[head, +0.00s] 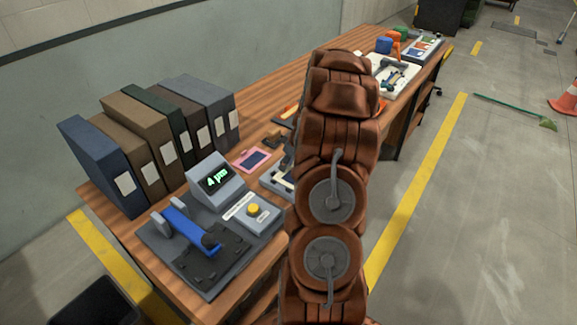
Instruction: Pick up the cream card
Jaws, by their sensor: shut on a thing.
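I cannot make out the cream card for certain in the head view. A small pale piece (284,181) shows on a grey holder (271,178) at the left edge of my arm, but I cannot tell what it is. My copper-brown arm rises through the middle of the picture and covers part of the table. My gripper is hidden behind it, so its fingers and anything in them do not show.
The floor (470,220) at right is mostly clear.

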